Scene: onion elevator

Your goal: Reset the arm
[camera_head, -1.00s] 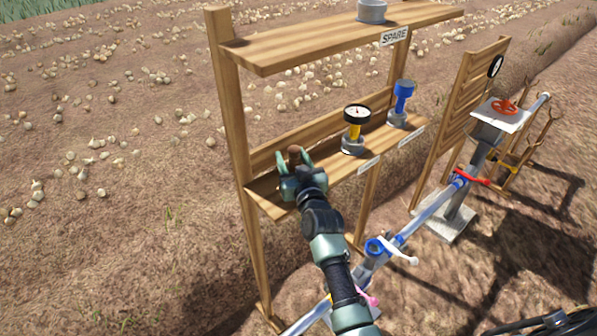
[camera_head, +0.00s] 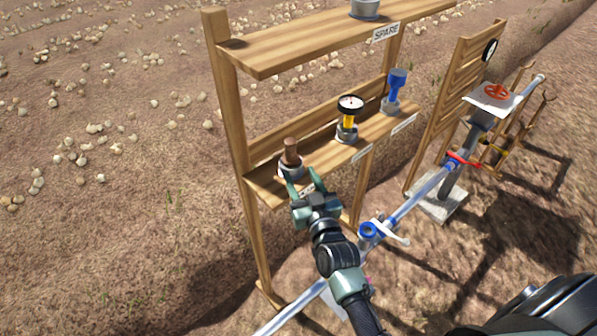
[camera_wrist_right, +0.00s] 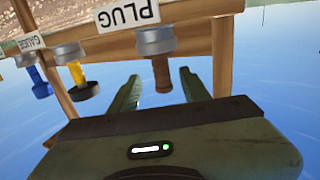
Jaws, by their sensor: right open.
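My right gripper (camera_head: 304,186) is open in front of the left end of the lower shelf in the head view. In the right wrist view its two fingers (camera_wrist_right: 157,92) stand apart with nothing held between them. Just beyond the fingertips a brown plug (camera_head: 290,152) stands upright in a grey holder on the shelf. The plug (camera_wrist_right: 161,76) and its holder also show upside down in the right wrist view, behind the gap between the fingers. My left gripper is not in view.
The wooden rack's lower shelf (camera_head: 330,157) also holds a gauge (camera_head: 349,115) on a yellow stem and a blue fitting (camera_head: 395,88). A grey ring (camera_head: 365,9) sits on the SPARE shelf. A pipe with a blue-white valve (camera_head: 370,230) runs at the lower right, below the shelf.

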